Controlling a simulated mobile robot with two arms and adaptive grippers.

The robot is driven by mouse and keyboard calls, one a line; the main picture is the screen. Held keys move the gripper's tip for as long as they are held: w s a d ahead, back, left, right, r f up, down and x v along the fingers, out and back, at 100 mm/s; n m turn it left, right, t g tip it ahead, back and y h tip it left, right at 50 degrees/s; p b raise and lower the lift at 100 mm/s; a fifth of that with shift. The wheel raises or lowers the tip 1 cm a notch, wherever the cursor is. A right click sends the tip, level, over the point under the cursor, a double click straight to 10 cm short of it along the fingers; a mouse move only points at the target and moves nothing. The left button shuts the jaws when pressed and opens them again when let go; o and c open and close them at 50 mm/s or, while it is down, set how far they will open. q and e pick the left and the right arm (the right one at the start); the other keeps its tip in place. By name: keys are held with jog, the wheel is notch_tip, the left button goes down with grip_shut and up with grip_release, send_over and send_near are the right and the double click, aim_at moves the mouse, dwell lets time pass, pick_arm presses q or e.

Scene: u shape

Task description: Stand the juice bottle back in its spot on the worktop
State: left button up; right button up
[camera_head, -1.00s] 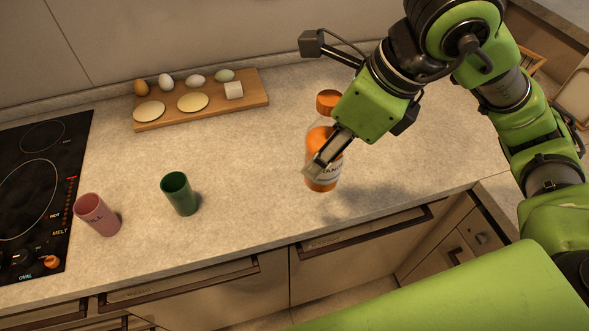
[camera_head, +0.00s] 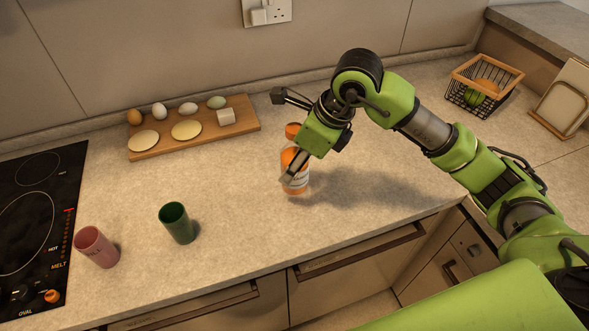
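The juice bottle (camera_head: 289,159) is clear with an orange cap, orange juice and a white label. It stands upright, its base at or very near the worktop (camera_head: 235,200). My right gripper (camera_head: 293,172) reaches in from the right, with a finger across the front of the bottle, and is shut on it. The other finger is mostly hidden behind the bottle. My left gripper is out of view.
A green cup (camera_head: 177,224) and a pink cup (camera_head: 97,248) stand to the left, near the hob (camera_head: 35,215). A wooden board (camera_head: 160,151) with eggs and other pieces lies behind. A wire basket (camera_head: 458,97) and a rack (camera_head: 562,108) stand at the far right.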

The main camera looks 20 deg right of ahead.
jog(key=shift+w+f, duration=0.3)
notch_tip(320, 180, down, 3)
jog(key=shift+w+a+r+p, duration=0.1)
jog(key=shift+p, duration=0.85)
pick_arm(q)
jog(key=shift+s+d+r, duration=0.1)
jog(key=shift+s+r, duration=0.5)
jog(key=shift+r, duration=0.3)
pick_arm(e)
jog(key=shift+f, duration=0.25)
jog(key=shift+f+b, duration=0.2)
jog(key=shift+b, duration=0.1)
jog(key=o, duration=1.6)
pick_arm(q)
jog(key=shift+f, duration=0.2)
